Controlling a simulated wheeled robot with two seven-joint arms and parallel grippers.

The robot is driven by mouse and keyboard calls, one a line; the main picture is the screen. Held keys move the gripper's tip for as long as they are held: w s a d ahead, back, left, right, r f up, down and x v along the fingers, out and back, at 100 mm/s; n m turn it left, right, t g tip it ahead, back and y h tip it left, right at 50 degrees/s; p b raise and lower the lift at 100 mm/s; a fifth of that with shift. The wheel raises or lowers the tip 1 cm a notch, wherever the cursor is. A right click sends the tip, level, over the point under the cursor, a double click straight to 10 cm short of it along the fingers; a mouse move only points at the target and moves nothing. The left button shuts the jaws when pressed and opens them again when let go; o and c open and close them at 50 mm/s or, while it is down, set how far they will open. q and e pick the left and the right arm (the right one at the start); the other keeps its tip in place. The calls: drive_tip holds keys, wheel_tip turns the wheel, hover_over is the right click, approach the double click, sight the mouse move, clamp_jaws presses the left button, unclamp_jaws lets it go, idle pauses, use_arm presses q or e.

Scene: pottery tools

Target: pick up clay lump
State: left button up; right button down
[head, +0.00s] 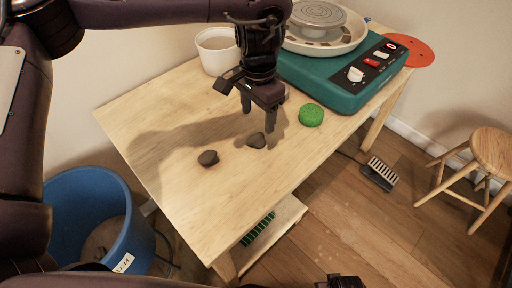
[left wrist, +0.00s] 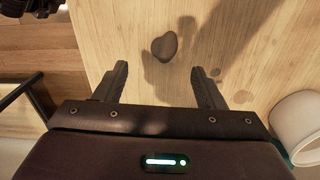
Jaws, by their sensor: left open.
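A dark part of what looks like my right gripper (head: 341,282) shows at the bottom edge.
A green round sponge (head: 311,115) lies right of the gripper. A teal pottery wheel (head: 340,88) and a white tub (head: 217,52) stand at the back. A blue bucket (head: 90,200) stands left below the table, a stool (head: 490,155) at the right. The table's left part is clear.

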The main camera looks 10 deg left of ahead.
sight(256, 137)
use_arm(q)
drive_tip(key=shift+f, duration=0.7)
drive_tip(key=shift+f+b, duration=0.3)
drive_tip(key=f, duration=0.7)
drive_tip(key=shift+w+a, duration=0.25)
use_arm(e)
drive_tip(key=r, duration=0.1)
drive_tip(key=w+r, duration=0.1)
drive_tip(key=r, duration=0.1)
drive_tip(key=shift+w+a+r, duration=0.2)
drive_tip(key=shift+w+a, duration=0.1)
drive_tip(key=shift+a, duration=0.05)
use_arm(q)
drive_tip(key=shift+c, duration=0.2)
drive_tip(key=c, duration=1)
drive_tip(key=shift+r, duration=0.2)
